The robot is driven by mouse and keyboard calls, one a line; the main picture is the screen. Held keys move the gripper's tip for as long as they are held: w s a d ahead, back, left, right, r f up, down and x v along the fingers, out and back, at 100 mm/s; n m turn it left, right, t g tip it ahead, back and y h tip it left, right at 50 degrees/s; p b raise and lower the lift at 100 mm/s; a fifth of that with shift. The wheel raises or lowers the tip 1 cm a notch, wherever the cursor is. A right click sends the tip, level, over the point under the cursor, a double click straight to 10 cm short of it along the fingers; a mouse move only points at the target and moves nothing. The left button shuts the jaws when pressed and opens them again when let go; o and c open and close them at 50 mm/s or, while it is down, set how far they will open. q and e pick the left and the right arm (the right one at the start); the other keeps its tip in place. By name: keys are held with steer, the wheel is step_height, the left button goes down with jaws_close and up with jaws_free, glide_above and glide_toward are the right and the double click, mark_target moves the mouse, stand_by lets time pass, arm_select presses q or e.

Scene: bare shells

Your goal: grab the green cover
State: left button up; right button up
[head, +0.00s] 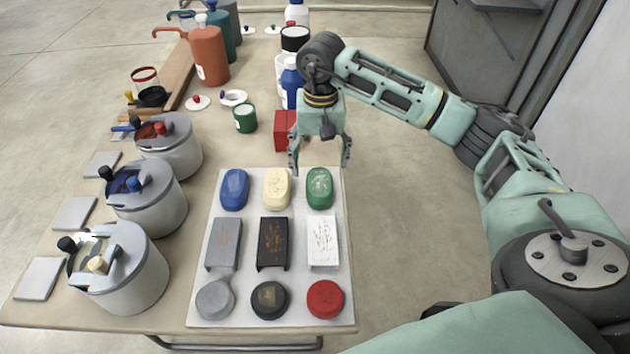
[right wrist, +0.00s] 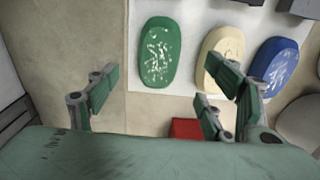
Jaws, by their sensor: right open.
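The green cover (head: 319,188) is an oval, rounded piece with pale worn specks. It lies on the white board at the right end of the row with a cream and a blue cover. It also shows in the right wrist view (right wrist: 157,52), clear of the fingers. My right gripper (head: 320,166) is open and empty, just behind and above the green cover, with its fingers pointing down. In the right wrist view the open fingers (right wrist: 160,98) are apart with nothing between them. My left gripper is not in view.
The white board (head: 205,280) also bears a cream cover (head: 277,188), a blue cover (head: 234,190), rectangular blocks and round caps. A red box (head: 284,130) stands close beside my right gripper. Grey pots (head: 128,275) line the left side; bottles stand at the back.

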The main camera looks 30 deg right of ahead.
mark_target(320, 181)
step_height(320, 181, down, 7)
steer(key=shift+d+f+p, duration=0.15)
steer(key=shift+f+p, duration=0.05)
steer(key=shift+p, duration=0.45)
steer(key=c, duration=1.6)
steer(key=shift+r, duration=0.15)
steer(key=shift+c, duration=0.2)
